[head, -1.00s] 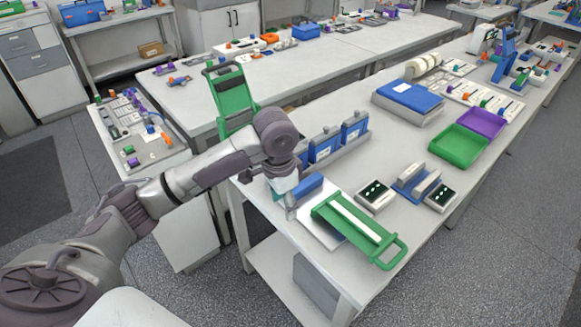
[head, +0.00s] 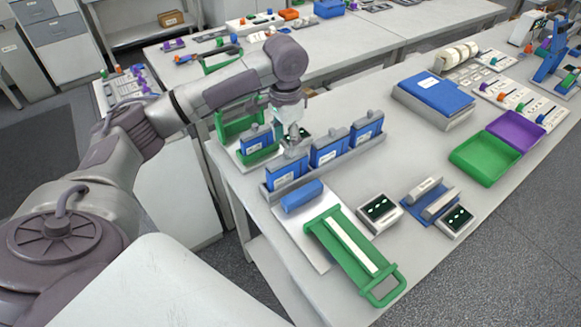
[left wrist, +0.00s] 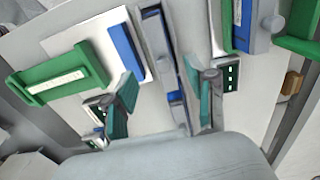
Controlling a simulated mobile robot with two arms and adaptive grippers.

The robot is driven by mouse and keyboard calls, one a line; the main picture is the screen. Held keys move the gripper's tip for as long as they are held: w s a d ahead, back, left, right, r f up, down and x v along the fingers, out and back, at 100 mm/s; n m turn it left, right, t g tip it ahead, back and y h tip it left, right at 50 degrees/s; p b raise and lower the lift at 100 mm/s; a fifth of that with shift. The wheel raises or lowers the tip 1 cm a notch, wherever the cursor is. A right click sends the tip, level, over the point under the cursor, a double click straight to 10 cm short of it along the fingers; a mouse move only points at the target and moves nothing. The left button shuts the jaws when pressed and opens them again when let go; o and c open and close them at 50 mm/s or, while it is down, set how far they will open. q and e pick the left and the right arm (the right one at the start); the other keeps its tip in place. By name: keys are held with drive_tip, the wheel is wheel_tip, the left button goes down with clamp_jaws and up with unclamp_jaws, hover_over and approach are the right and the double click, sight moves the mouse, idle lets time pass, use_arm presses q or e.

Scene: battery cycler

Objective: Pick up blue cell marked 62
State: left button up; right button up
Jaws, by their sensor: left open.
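Blue cells with white labels stand upright in a long grey rack on the bench: a left one (head: 286,174), a middle one (head: 329,150) and a right one (head: 366,131). Another blue cell (head: 257,140) stands in a green holder (head: 262,155) behind the rack. The labels are too small to read, so I cannot tell which is marked 62. My left gripper (head: 294,147) points down over the rack, near the left and middle cells. In the left wrist view its teal fingers (left wrist: 164,106) are apart, with the grey rack and some blue between them. My right gripper is out of view.
A blue block (head: 302,196) and a green-framed fixture (head: 353,255) lie in front of the rack. Small display boxes (head: 379,212) stand to the right. A green tray (head: 485,158) and purple tray (head: 515,131) lie farther right.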

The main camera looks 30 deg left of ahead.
sight(286, 152)
use_arm(q)
wheel_tip(286, 152, down, 4)
drive_tip(key=shift+s+f, duration=0.1)
drive_tip(key=shift+f+p, duration=0.3)
drive_tip(key=shift+f, duration=0.05)
drive_tip(key=shift+w+f+p, duration=0.25)
drive_tip(key=shift+f+p, duration=0.15)
drive_tip(key=shift+f, duration=0.25)
wheel_tip(286, 152, down, 4)
drive_tip(key=shift+w+r+p, duration=0.1)
drive_tip(key=shift+r+p, duration=0.15)
drive_tip(key=shift+p, duration=0.2)
drive_tip(key=shift+f, duration=0.2)
drive_tip(key=shift+c, duration=0.6)
clamp_jaws()
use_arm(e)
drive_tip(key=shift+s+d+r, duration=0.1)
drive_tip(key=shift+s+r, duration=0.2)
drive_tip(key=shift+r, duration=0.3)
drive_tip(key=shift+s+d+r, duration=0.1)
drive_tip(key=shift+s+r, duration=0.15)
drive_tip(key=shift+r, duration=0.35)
